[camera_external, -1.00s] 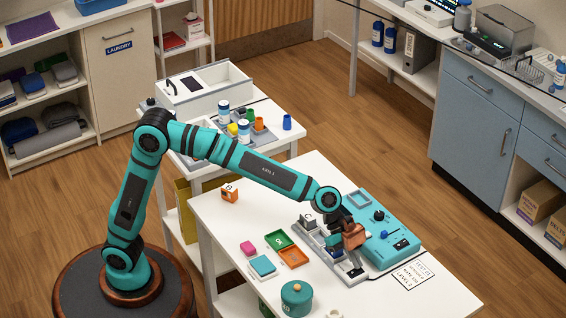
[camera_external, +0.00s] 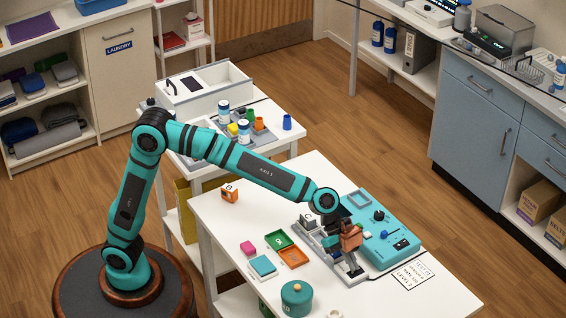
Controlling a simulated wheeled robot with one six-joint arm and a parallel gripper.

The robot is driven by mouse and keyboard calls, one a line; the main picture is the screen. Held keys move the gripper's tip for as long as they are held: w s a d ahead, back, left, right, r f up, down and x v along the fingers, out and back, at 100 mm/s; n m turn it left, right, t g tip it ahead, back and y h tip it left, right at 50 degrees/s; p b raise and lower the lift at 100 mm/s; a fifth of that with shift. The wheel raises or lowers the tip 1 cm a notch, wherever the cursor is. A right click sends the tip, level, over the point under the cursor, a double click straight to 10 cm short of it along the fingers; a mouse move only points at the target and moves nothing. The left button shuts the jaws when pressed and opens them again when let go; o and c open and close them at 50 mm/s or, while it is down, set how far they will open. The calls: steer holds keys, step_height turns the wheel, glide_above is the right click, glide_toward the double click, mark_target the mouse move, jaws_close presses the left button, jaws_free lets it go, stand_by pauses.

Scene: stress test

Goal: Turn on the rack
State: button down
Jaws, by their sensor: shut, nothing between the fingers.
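A teal control unit (camera_external: 385,245) lies on the white table, with a black knob (camera_external: 378,215), a small blue control (camera_external: 384,235) and a dark slot on its top. A grey rack-like tray (camera_external: 309,229) runs along its left side and holds a grey block marked C (camera_external: 308,220) at its far end. My copper-coloured gripper (camera_external: 349,247) is shut and empty, low over the tray beside the teal unit. The fingertips and part of the tray are hard to make out. I cannot tell whether the fingers touch anything.
A white card (camera_external: 413,275) lies right of the unit. An orange block (camera_external: 230,193) stands farther back.

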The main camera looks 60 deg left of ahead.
steer(key=shift+r, duration=0.1)
steer(key=r, duration=0.4)
steer(key=shift+s+a+r, duration=0.1)
steer(key=shift+s+r, duration=0.1)
steer(key=shift+s, duration=0.1)
steer(key=v, duration=0.9)
steer(key=shift+s+a, duration=0.15)
steer(key=shift+a, duration=0.05)
steer(key=shift+w+a+r, duration=0.1)
steer(key=shift+w+r, duration=0.1)
steer(key=shift+w, duration=0.5)
